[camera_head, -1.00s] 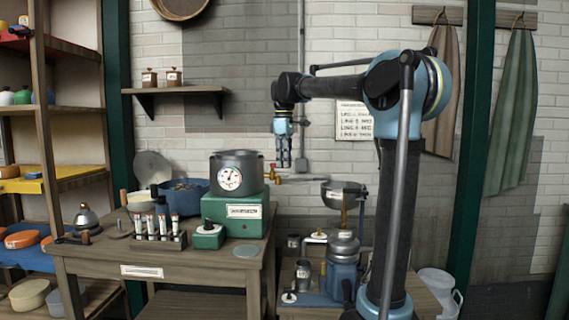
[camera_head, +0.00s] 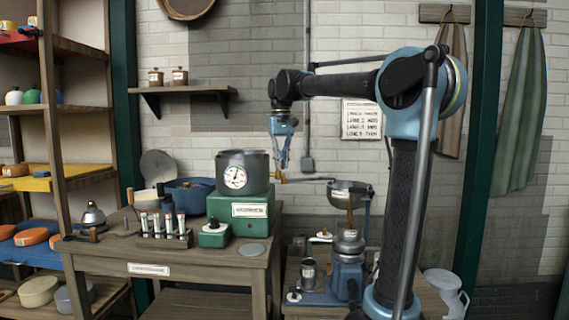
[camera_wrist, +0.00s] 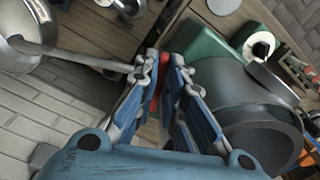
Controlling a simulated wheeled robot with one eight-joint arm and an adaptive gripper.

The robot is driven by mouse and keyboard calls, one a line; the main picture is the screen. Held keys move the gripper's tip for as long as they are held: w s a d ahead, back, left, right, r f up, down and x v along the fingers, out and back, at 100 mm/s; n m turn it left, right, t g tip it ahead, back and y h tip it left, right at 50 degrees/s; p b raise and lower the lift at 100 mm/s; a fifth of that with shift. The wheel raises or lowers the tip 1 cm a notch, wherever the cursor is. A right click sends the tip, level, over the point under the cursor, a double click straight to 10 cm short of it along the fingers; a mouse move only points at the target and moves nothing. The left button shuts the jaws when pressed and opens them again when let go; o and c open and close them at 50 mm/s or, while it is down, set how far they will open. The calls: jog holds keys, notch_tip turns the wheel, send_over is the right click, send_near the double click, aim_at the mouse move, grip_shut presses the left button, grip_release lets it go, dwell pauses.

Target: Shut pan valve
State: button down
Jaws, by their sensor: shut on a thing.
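The pan is a dark grey pot (camera_head: 236,177) with a round dial on its front, on a green base (camera_head: 238,211). The valve is at its right side, where a brass fitting (camera_head: 281,177) meets a thin pipe (camera_head: 312,179). My gripper (camera_head: 282,166) points down at the valve, just right of the pan. In the wrist view the fingertips (camera_wrist: 164,66) are closed around the valve's red handle (camera_wrist: 154,92), next to the grey pan wall (camera_wrist: 240,115). The pipe (camera_wrist: 88,59) runs left from there to a metal bowl. The fingers hide much of the handle.
A metal bowl (camera_head: 348,190) stands above a blue machine (camera_head: 348,278) at the pipe's far end. A rack of vials (camera_head: 165,237) and a small green box (camera_head: 213,237) stand before the pan. A wall shelf (camera_head: 180,90) is behind. Space above the pipe is clear.

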jog(key=shift+a+m, duration=0.4)
jog(key=shift+m, duration=0.65)
jog(key=shift+a+m, duration=0.4)
jog(key=shift+m, duration=0.65)
jog(key=c, duration=1.7)
grip_release()
jog(key=shift+s, duration=0.1)
